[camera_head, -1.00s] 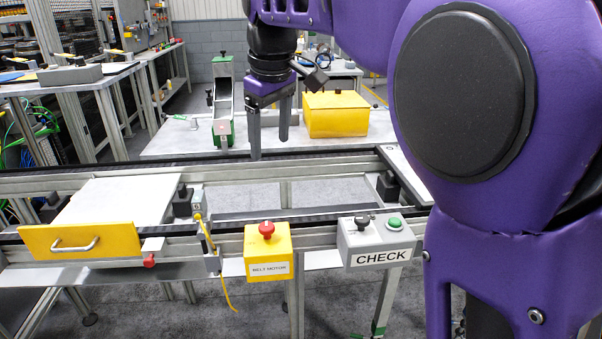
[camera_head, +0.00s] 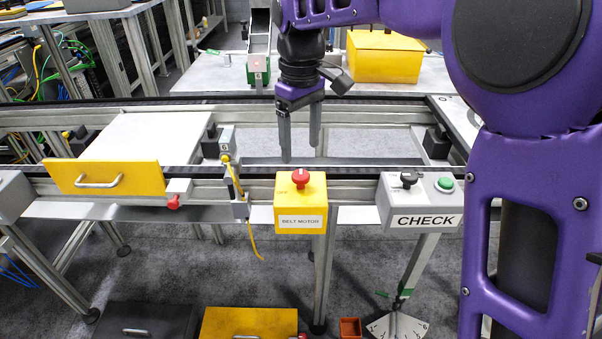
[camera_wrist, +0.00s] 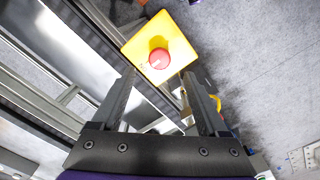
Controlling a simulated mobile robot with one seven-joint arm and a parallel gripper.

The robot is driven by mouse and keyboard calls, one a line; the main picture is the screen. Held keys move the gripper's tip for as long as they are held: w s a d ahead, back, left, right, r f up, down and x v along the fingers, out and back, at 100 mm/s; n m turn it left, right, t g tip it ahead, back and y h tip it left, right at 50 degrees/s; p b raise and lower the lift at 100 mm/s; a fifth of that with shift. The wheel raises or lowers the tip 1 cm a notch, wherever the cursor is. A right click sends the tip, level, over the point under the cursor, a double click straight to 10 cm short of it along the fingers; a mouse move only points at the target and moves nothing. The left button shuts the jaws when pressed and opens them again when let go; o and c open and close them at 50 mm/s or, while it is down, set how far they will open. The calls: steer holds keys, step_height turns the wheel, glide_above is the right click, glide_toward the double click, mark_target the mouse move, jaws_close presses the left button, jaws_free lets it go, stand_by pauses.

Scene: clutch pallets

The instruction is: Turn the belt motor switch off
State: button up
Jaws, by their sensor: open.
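The belt motor switch is a red knob (camera_head: 300,178) on top of a yellow box (camera_head: 287,215) labelled "BELT MOTOR", mounted at the front rail of the conveyor frame. In the wrist view the red knob (camera_wrist: 159,58) shows on the yellow box (camera_wrist: 178,38), beyond the fingertips, with a small white mark on its face. My gripper (camera_head: 301,155) is open and empty. It points down above the conveyor frame, behind the yellow box and apart from it. In the wrist view its two fingers (camera_wrist: 160,78) are spread with nothing between them.
A grey CHECK box (camera_head: 420,208) with a black knob and a green button sits to the right on the same rail. A yellow cable (camera_head: 238,190) hangs left of the switch. A white panel with a yellow handled front (camera_head: 105,178) lies further left.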

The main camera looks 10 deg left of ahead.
mark_target(301, 174)
step_height(301, 174, down, 7)
steer(key=shift+r+b, duration=0.1)
steer(key=shift+b, duration=0.5)
jaws_close()
